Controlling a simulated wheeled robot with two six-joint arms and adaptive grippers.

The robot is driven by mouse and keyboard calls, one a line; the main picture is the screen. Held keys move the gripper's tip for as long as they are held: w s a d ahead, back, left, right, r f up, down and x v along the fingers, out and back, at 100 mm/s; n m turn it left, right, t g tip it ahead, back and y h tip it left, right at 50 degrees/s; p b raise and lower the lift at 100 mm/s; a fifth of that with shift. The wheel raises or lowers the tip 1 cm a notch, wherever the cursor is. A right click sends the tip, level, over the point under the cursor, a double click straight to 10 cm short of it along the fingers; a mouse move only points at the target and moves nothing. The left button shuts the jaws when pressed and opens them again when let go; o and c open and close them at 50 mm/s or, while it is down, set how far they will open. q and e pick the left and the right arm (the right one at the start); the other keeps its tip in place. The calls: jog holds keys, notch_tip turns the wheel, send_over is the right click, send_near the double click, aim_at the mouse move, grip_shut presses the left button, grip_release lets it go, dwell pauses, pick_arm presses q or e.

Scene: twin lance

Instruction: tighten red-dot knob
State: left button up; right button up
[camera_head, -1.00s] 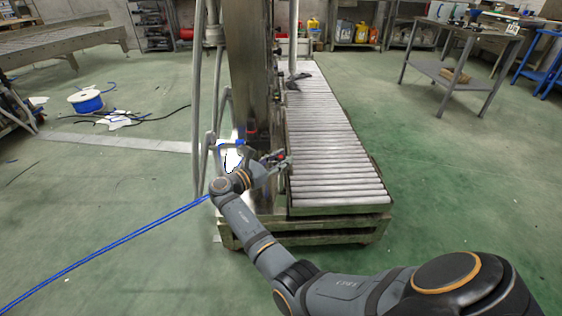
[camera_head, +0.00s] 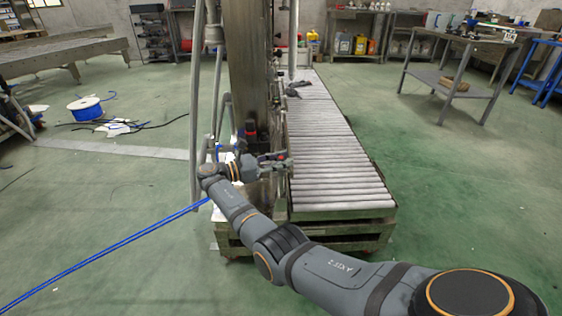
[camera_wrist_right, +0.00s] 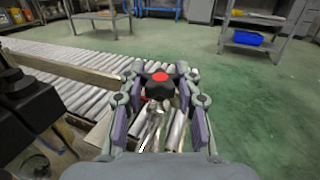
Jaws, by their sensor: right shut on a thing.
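The red-dot knob (camera_wrist_right: 159,84) is a dark knob with a round red face. In the right wrist view it sits between the fingertips of my right gripper (camera_wrist_right: 160,88), which is shut on it from both sides. In the head view my right gripper (camera_head: 276,163) is beside the steel column, at the near left end of the roller conveyor, with a small red spot at its fingers. The knob's stem is mostly hidden by the gripper. My left gripper is not in view.
The steel column (camera_head: 247,75) stands left of the roller conveyor (camera_head: 335,150). A second dark part with a red top (camera_head: 251,127) is on the column just above my gripper. A blue hose (camera_head: 110,250) crosses the floor at left.

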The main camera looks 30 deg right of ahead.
aim_at(281, 157)
jog(key=o, duration=1.2)
jog(key=shift+d, duration=0.1)
jog(key=shift+r, duration=0.1)
notch_tip(281, 157, up, 10)
jog(key=shift+f, duration=0.1)
